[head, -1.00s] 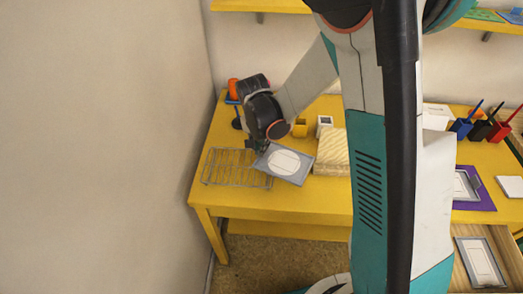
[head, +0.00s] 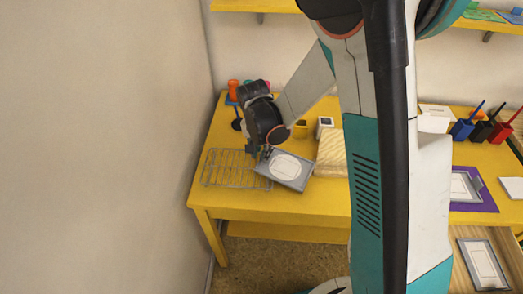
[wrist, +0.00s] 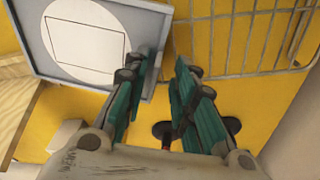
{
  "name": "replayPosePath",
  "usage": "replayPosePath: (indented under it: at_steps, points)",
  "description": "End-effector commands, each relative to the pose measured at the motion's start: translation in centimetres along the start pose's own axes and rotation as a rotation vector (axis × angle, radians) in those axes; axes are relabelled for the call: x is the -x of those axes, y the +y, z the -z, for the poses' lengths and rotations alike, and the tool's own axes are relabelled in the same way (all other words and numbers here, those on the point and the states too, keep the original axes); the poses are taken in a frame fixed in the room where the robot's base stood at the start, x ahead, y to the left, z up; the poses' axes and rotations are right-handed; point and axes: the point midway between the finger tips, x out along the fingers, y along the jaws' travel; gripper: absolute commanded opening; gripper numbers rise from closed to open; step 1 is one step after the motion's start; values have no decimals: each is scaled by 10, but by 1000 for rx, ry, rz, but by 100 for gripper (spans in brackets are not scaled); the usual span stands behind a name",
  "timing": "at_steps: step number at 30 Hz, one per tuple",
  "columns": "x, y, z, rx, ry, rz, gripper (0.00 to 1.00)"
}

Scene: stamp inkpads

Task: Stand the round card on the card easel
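The round card (head: 291,166) is a white disc with a square outline, on a thick grey square board. It hangs tilted above the front of the yellow table, and shows large at the upper left of the wrist view (wrist: 84,62). My gripper (head: 265,153) is at the board's edge nearest the wire rack.
A wire rack (head: 230,168) lies left of the board, close to the fingers. Behind are an orange item (head: 233,88), a yellow cup (head: 301,130) and a small white block (head: 325,123). A purple mat (head: 485,202) and an open drawer (head: 480,265) are to the right.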

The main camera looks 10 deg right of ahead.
Motion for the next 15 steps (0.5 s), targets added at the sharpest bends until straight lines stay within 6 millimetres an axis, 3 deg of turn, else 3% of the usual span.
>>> replayPosePath:
  at_steps: [7, 15]
  points:
    - [12, 0, 2, 0, 0, 0, 25]
    - [70, 1, 2, 1, 0, 0, 25]
